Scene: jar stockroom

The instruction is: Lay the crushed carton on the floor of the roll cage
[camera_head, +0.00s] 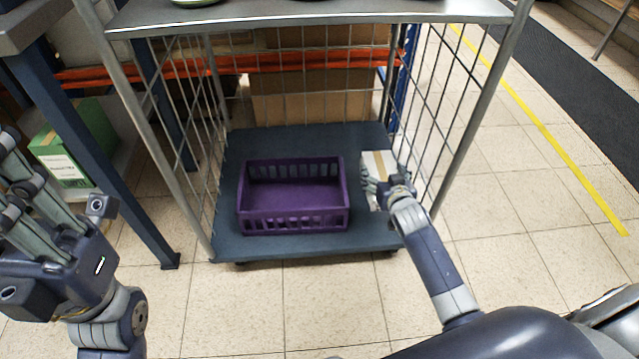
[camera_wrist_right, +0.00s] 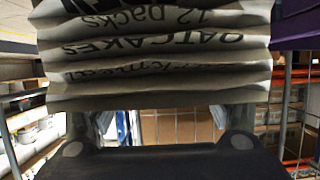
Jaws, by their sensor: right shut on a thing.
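The crushed carton (camera_head: 378,164) is pale with a tan tape strip, at the right side of the roll cage. In the right wrist view the carton (camera_wrist_right: 150,62) shows folded, creased sides with upside-down print reading "OATCAKES" and "12 packs". My right gripper (camera_head: 391,189) is shut on it and partly covers it. The roll cage floor (camera_head: 300,140) is a dark flat deck; I cannot tell whether the carton touches it. My left gripper (camera_head: 62,188) is open and empty, left of the cage.
A purple slotted crate (camera_head: 293,223) stands on the cage floor, left of the carton. Wire mesh sides (camera_head: 440,110) and a grey shelf (camera_head: 300,14) above bound the cage. A green box (camera_head: 75,145) is at left under a table. The tiled floor in front is clear.

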